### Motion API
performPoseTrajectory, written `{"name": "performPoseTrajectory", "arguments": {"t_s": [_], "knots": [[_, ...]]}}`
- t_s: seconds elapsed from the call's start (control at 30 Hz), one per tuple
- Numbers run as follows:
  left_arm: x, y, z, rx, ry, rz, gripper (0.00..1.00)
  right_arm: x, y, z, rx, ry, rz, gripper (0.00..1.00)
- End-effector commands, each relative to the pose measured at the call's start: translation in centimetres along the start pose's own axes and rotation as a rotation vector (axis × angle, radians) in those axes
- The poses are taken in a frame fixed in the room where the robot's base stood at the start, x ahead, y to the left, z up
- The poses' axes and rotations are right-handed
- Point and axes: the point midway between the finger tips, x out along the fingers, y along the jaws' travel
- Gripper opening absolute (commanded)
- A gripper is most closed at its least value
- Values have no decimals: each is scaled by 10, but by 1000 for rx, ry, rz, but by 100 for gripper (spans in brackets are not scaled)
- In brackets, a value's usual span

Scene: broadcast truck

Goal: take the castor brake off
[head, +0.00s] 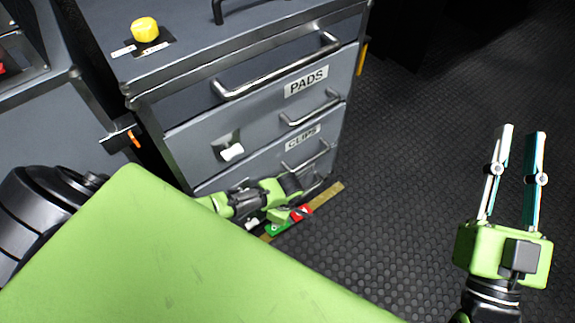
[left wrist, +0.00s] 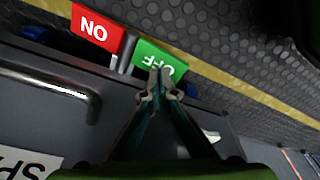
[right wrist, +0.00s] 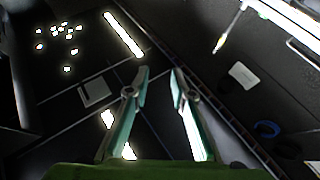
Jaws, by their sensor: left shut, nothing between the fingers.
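The castor brake shows low at the drawer cabinet's foot as a green OFF tab (head: 275,230) and a red ON tab (head: 303,213). In the left wrist view the green OFF tab (left wrist: 155,60) lies right at my fingertips, and the red ON tab (left wrist: 97,30) is to its left. My left gripper (left wrist: 160,88) is shut and empty, its tips over the edge of the green tab; I cannot tell whether they touch. In the head view my left gripper (head: 298,212) partly hides the tabs. My right gripper (head: 523,132) is open and empty, over the floor at right.
The grey cabinet has drawers labelled PADS (head: 306,81) and CLIPS (head: 302,139) with protruding bar handles. A yellow knob (head: 145,29) is on its top. A yellow strip (head: 326,195) runs along the floor by the tabs. The dark studded floor (head: 420,130) at right is clear.

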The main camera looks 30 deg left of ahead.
Motion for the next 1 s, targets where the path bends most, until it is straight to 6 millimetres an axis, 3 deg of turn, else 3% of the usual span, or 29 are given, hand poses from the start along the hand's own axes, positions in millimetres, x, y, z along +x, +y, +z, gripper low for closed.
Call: {"name": "performPoseTrajectory", "arguments": {"t_s": [1.0], "knots": [[5, 0, 1, 0, 0, 0, 0, -1, -1, -15, 2, 69, -3, 22]]}}
